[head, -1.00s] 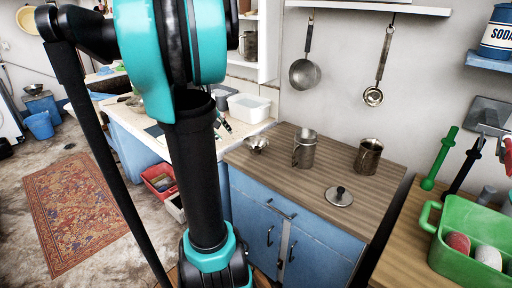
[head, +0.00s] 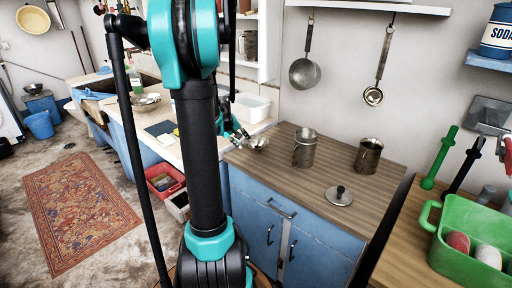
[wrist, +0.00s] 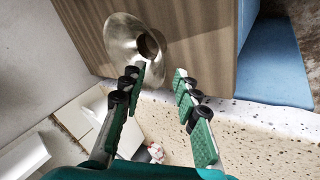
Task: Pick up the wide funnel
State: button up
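The wide funnel (wrist: 122,36) is a shiny metal cone with a dark round opening. In the wrist view it lies on the wood-topped cabinet, just beyond my fingertips. In the head view the funnel (head: 259,143) is at the cabinet top's left edge, partly hidden by my gripper. My gripper (wrist: 158,76) is open, with green-padded fingers apart and nothing between them. The left fingertip appears close to the funnel's rim; I cannot tell whether it touches. In the head view my gripper (head: 240,137) is just left of the funnel.
A metal mug (head: 305,150), another mug (head: 368,156) and a round lid with a knob (head: 339,196) stand to the funnel's right on the wooden top (head: 290,178). A white tub (head: 250,108) is behind my gripper. A green crate (head: 470,235) is far right.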

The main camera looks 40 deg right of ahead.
aim_at(248, 146)
jog(key=shift+s+x, duration=0.2)
jog(key=shift+x, duration=2.45)
grip_shut()
jog(key=shift+a, duration=0.1)
